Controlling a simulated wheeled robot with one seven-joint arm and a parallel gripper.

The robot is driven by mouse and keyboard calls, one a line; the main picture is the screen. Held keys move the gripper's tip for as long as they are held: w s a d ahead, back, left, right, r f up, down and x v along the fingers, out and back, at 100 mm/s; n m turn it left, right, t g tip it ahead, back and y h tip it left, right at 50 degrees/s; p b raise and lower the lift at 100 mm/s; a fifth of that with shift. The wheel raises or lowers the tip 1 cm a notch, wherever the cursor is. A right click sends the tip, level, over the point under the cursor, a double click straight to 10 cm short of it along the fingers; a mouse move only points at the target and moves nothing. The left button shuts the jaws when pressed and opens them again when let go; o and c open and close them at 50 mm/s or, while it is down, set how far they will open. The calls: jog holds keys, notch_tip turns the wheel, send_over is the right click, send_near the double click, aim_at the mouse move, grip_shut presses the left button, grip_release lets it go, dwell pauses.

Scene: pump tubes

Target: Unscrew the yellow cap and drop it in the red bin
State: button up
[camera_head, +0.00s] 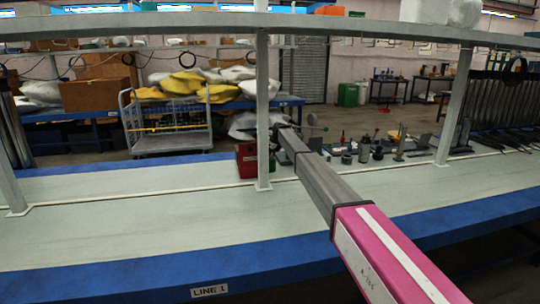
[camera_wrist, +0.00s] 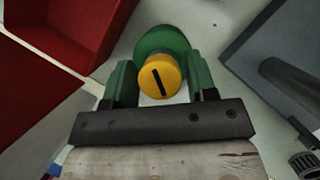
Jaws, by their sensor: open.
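The yellow cap (camera_wrist: 160,77) has a dark slot on its face and sits on a round green part (camera_wrist: 160,40) in the wrist view. My gripper (camera_wrist: 160,84) is open, with one green finger on each side of the cap. I cannot tell whether the fingers touch the cap. The red bin (camera_wrist: 68,28) is at the upper left in the wrist view. In the head view the red bin (camera_head: 246,161) stands beside the grey post, partly hidden by it. The cap cannot be made out in the head view.
A grey post (camera_head: 262,110) rises from the bench (camera_head: 130,215) close to my arm. Several small parts and tools (camera_head: 375,150) stand on the bench to the right. A dark grey block (camera_wrist: 275,70) lies right of my gripper. The bench's left part is clear.

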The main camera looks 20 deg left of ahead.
jog(key=shift+m+t+h, duration=0.3)
jog(key=shift+m+t, duration=0.5)
jog(key=shift+m, duration=1.5)
jog(key=shift+c, duration=0.3)
jog(key=c, duration=0.7)
jog(key=n, duration=0.2)
jog(key=shift+n+g, duration=0.3)
jog(key=shift+g, duration=0.1)
jog(key=shift+n, duration=0.5)
jog(key=shift+c, duration=0.2)
jog(key=shift+n+g+y, duration=0.4)
jog(key=shift+n+g, duration=0.4)
jog(key=shift+n, duration=0.9)
